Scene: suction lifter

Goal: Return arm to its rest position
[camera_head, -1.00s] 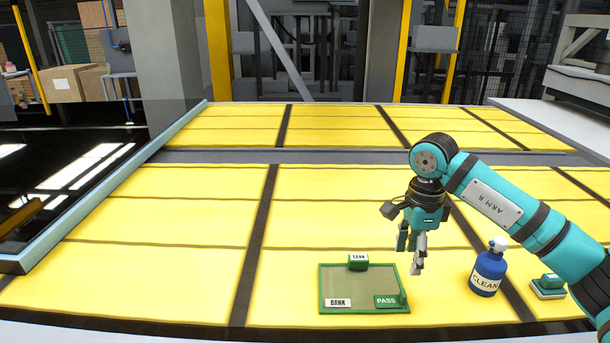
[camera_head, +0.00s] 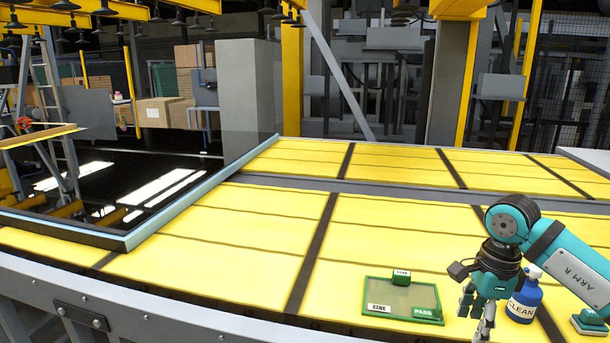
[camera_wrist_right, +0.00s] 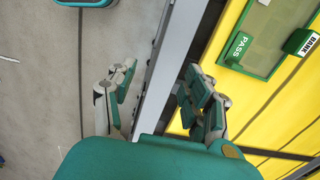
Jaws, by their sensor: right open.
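My right arm, marked ARM R, comes in from the right in the head view. Its gripper (camera_head: 477,322) hangs fingers down near the front edge of the yellow table (camera_head: 230,255), just right of the green tray. In the right wrist view the gripper (camera_wrist_right: 160,88) has its fingers spread, with nothing between them. The table's grey front edge shows beyond the fingers there, with grey floor to the left. My left gripper is in neither view.
A green-rimmed tray (camera_head: 403,300) marked BANK and PASS lies left of the gripper. A blue CLEAN bottle (camera_head: 525,303) stands behind it, partly covered by my arm. A small teal-and-white block (camera_head: 590,322) sits at right. The table's left part is clear.

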